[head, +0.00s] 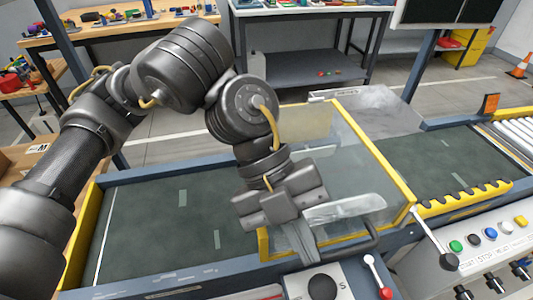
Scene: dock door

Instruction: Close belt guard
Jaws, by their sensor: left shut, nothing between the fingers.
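The belt guard (340,160) is a clear panel with a yellow frame over the middle of the dark green conveyor belt (150,225). Its yellow edge runs along the right side and down to the front. A dark bar handle (372,236) shows at its front edge. My left gripper (304,246) is shut and empty, pointing down at the front of the guard, close to the handle's left end. I cannot tell whether it touches the guard or handle. My left arm hides the guard's left part. My right gripper is not in view.
A control panel with coloured buttons (474,240) and a black-knobbed lever (449,261) stands at right. A red-knobbed lever (380,272) is just in front of the guard. A yellow toothed strip (465,198) lines the belt's right part. Workbenches stand behind, with clear floor between.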

